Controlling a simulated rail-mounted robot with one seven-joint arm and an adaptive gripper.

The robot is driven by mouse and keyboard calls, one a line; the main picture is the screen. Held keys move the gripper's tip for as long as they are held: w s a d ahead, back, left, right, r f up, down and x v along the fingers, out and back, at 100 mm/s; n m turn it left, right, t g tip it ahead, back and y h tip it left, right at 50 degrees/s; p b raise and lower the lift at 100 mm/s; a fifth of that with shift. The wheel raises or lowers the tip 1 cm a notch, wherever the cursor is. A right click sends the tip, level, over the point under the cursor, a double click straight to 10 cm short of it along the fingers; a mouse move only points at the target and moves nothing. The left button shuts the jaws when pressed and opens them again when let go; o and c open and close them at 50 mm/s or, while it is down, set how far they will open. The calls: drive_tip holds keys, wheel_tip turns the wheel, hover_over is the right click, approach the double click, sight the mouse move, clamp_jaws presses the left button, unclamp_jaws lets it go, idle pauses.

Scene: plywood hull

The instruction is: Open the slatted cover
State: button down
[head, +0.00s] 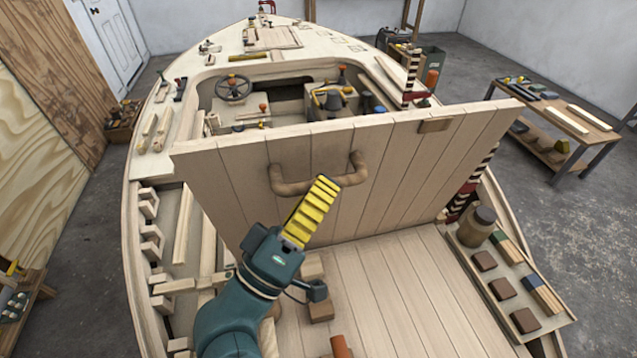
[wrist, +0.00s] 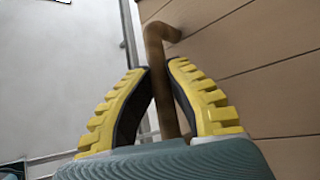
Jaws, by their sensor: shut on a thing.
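The slatted cover (head: 222,185) is a wide panel of pale planks. In the head view it stands raised and tilted across the hull, its lower edge near the planked deck. A brown U-shaped handle (head: 290,187) sits on its near face. My gripper (head: 325,184), with yellow ribbed fingers, reaches up to the handle from below. In the wrist view the handle bar (wrist: 163,85) runs between the two fingers (wrist: 159,68), which are shut on it. The fingers hide part of the handle in the head view.
A planked deck (head: 385,285) lies in front of the cover, with small wooden blocks near my arm. At right, a side tray (head: 500,270) holds a jar (head: 476,227) and several blocks. Behind the cover is a cockpit with a steering wheel (head: 233,87).

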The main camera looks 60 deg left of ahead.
drive_tip(key=c, duration=1.3)
unclamp_jaws()
drive_tip(key=shift+r, duration=0.1)
drive_tip(key=v, duration=0.7)
drive_tip(key=shift+s+d, duration=0.15)
drive_tip(key=shift+s, duration=0.1)
